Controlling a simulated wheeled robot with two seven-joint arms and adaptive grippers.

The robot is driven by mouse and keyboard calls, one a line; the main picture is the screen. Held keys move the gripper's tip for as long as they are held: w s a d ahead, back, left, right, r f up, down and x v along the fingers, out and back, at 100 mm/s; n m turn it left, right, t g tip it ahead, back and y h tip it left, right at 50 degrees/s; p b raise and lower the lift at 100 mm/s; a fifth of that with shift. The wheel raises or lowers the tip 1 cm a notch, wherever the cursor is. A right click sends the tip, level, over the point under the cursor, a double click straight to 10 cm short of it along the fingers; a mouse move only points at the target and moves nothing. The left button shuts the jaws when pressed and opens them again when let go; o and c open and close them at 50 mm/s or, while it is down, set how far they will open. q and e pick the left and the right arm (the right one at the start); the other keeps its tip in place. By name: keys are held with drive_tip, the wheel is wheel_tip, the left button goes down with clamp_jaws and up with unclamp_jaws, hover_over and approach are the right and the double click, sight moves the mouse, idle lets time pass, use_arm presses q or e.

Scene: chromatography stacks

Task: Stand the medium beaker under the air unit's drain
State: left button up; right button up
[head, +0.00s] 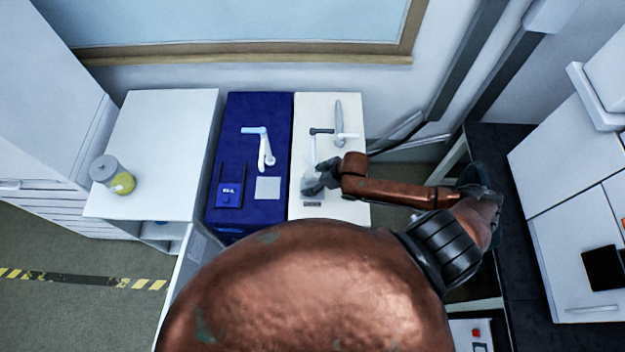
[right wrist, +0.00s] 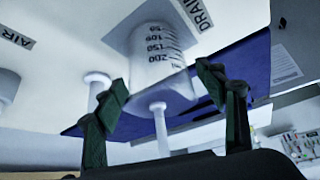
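The medium beaker (right wrist: 160,55) is clear with printed volume marks. In the right wrist view, which looks upside down, it stands on a grey pad by the DRAIN label (right wrist: 197,12), with the white drain spout (right wrist: 158,108) at its mouth. The head view shows the beaker (head: 311,187) on the front of the cream air unit (head: 345,209), partly hidden by my right gripper (head: 322,178). In the wrist view my right gripper (right wrist: 165,78) is open, one finger on each side of the beaker, with small gaps visible. My left gripper is out of view.
A blue unit (head: 240,130) with its own white spout, bare grey pad (head: 268,188) and small blue box (head: 230,194) adjoins on the left. A jar with yellow contents (head: 122,184) stands on the white cabinet (head: 165,130). The cabinet's middle is clear.

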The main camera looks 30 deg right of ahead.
drive_tip(key=v, duration=1.2)
drive_tip(key=shift+r, duration=0.15)
